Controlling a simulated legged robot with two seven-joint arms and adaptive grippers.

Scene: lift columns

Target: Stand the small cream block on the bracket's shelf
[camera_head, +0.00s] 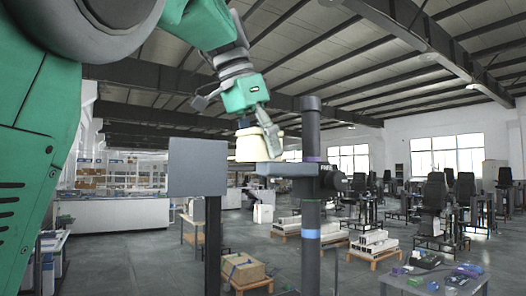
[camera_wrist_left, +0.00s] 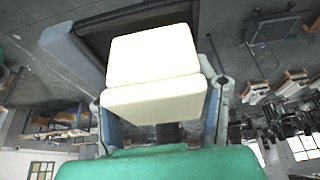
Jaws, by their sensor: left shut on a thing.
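The small cream block (camera_head: 247,147) is held in my left gripper (camera_head: 262,131), which is shut on it and points down. In the left wrist view the cream block (camera_wrist_left: 153,52) fills the middle between the two fingers. The bracket's shelf (camera_head: 285,169) juts left from a dark upright column (camera_head: 310,210). In the head view the block is at the shelf's left end, just above its level. In the wrist view the dark shelf (camera_wrist_left: 98,38) lies behind the block. I cannot tell whether block and shelf touch. My right gripper is not in view.
A grey square panel (camera_head: 197,167) on a dark post stands just left of the block. A cardboard box (camera_head: 243,268) sits low on a pallet. A table with small purple and green items (camera_head: 455,276) is at the lower right. Chairs and workstations stand farther back.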

